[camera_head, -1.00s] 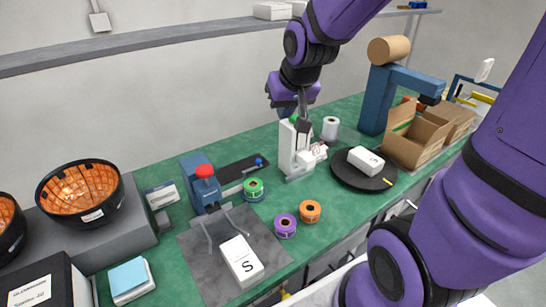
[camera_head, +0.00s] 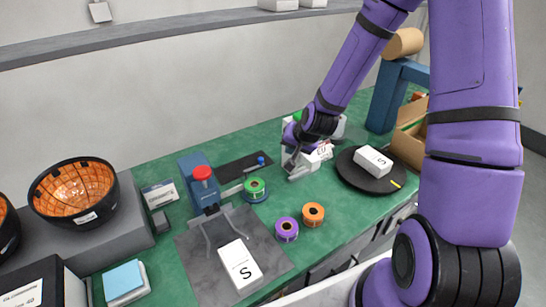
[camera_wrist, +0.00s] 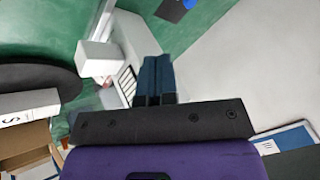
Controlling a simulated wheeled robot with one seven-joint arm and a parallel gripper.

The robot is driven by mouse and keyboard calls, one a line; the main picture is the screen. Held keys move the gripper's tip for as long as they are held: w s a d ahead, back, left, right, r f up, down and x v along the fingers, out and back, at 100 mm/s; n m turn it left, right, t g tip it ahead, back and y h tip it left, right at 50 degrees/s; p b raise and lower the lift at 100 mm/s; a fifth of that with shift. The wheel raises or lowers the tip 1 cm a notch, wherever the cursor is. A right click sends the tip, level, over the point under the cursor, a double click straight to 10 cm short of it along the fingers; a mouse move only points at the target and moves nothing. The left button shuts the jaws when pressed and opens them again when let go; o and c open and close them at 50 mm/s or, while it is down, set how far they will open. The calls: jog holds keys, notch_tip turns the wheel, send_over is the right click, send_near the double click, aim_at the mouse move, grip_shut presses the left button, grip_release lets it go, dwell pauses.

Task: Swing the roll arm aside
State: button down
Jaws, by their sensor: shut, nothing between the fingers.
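The white dispenser-like machine (camera_head: 321,153) stands on the green bench, left of the black turntable, with a green part (camera_head: 297,117) at its top. My gripper is at this machine in the head view, and my wrist covers much of it. In the wrist view my gripper's dark fingers (camera_wrist: 157,66) are shut and empty, beside the white machine (camera_wrist: 97,60). I cannot tell whether they touch it. I cannot pick out the roll arm with certainty, as my wrist hides that area.
The black turntable (camera_head: 348,178) with a white box (camera_head: 373,160) is close on the right. A cardboard box (camera_head: 410,143) stands beyond. Purple (camera_head: 287,229) and orange (camera_head: 313,214) rolls lie in front. A blue press (camera_head: 199,183) stands left.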

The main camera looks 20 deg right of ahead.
jog(key=w+a+f, duration=0.4)
jog(key=w+f, duration=0.4)
jog(key=f, duration=0.1)
jog(key=shift+a+f, duration=0.15)
jog(key=shift+a, duration=0.1)
dwell(0.5)
jog(key=shift+w+d+n+y, duration=0.1)
jog(key=shift+w+n+y, duration=0.4)
jog(key=shift+w+n, duration=0.35)
